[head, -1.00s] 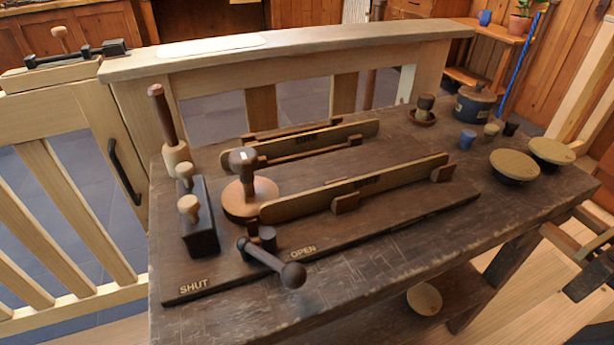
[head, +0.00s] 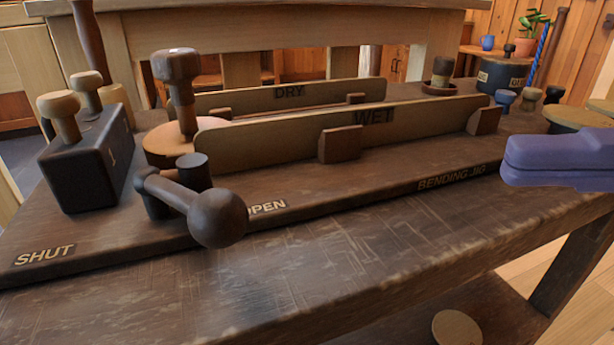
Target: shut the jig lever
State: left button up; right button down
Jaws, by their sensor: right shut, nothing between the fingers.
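The jig lever (head: 180,195) is a dark turned arm with a ball knob (head: 217,217) at its end. It pivots at the front left of the bending jig (head: 330,190). The knob points toward me and to the right, beside the OPEN label (head: 268,207). The SHUT label (head: 45,254) lies farther left on the board's front edge. My right gripper (head: 510,165) is blue-violet, enters from the right, and is shut and empty. My left gripper is not in view.
A dark block with pale pegs (head: 85,160) stands left of the lever. A round wooden disc with a dark post (head: 180,105) stands behind it. Boards marked DRY (head: 290,93) and WET (head: 374,116) stand upright on the jig. The bench front strip is clear.

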jog(key=shift+a, duration=0.1)
send_near(180, 195)
jog(key=w, duration=0.1)
jog(key=w+d, duration=0.1)
jog(key=w, duration=0.1)
jog(key=shift+w+r+b, duration=0.1)
jog(key=shift+w+b, duration=0.1)
jog(key=shift+b, duration=0.15)
jog(key=shift+s+a+f, duration=0.15)
jog(key=shift+s+a, duration=0.15)
jog(key=shift+a, duration=0.25)
jog(key=shift+s+a+f, duration=0.1)
jog(key=shift+s+a, duration=0.2)
jog(key=shift+a, duration=0.2)
jog(key=shift+s+a+f, duration=0.15)
jog(key=shift+s+a, duration=0.2)
jog(key=shift+a, duration=0.2)
